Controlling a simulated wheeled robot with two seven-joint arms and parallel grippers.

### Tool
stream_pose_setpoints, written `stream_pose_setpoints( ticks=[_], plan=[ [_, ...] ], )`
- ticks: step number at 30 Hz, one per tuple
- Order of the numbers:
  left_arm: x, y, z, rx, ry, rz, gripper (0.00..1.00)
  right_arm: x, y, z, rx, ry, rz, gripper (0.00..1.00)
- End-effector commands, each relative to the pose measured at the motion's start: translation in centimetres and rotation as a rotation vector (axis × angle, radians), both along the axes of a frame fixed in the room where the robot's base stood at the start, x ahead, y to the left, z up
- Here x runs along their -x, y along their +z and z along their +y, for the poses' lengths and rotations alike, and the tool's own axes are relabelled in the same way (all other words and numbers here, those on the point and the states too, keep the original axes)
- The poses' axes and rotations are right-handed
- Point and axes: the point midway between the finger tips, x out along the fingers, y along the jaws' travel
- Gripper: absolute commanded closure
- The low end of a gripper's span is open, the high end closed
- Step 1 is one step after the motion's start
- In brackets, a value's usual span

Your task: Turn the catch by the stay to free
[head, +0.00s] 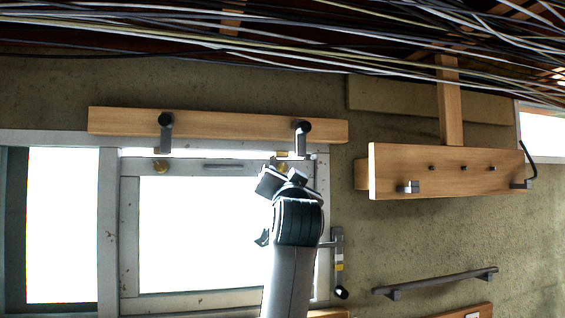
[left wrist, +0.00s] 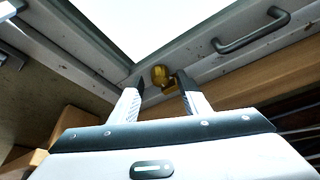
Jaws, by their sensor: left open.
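The catch on the right of the sash's top rail is a brass knob (left wrist: 160,74) in the left wrist view. In the head view only a small brass part (head: 282,154) shows above my gripper. My left gripper (head: 283,174) is open, reaching up at the sash's top right corner. In the left wrist view its fingers (left wrist: 159,92) stand either side of the knob; I cannot tell whether they touch it. A second brass catch (head: 160,166) is at the top left. A dark fitting with a yellow band, seemingly the stay (head: 338,262), is at the window's right side. My right gripper is not in view.
A wooden rail (head: 230,123) with two dark fittings runs above the window. A dark pull bar (head: 223,165) is on the sash and shows in the left wrist view (left wrist: 250,38). Cables (head: 300,45) cross overhead. A wooden board (head: 440,170) and grab bar (head: 435,281) are right.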

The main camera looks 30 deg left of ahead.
Motion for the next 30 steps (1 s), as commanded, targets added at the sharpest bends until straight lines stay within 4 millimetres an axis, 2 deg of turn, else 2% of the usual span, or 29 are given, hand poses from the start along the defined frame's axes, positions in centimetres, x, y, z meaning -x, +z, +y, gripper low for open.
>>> stream_pose_setpoints(
  ticks=[3,14,15,18,20,30],
  plan=[
    [-0.58,0.38,0.53,-0.001,0.001,0.000,0.57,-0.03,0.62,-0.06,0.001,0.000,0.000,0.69],
    [-0.83,0.32,0.73,0.000,0.000,0.000,0.57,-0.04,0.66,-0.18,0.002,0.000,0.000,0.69],
    [-0.83,0.32,0.73,0.000,0.000,0.000,0.62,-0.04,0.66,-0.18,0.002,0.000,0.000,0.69],
    [-0.83,0.32,0.71,0.000,0.000,0.000,0.86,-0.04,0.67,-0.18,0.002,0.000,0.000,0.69],
    [-0.83,0.32,0.71,0.000,0.000,0.000,0.99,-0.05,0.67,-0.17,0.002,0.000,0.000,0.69],
    [-0.90,0.12,0.63,0.018,-0.001,-0.018,0.99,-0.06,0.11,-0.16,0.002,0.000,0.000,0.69]
  ],
)
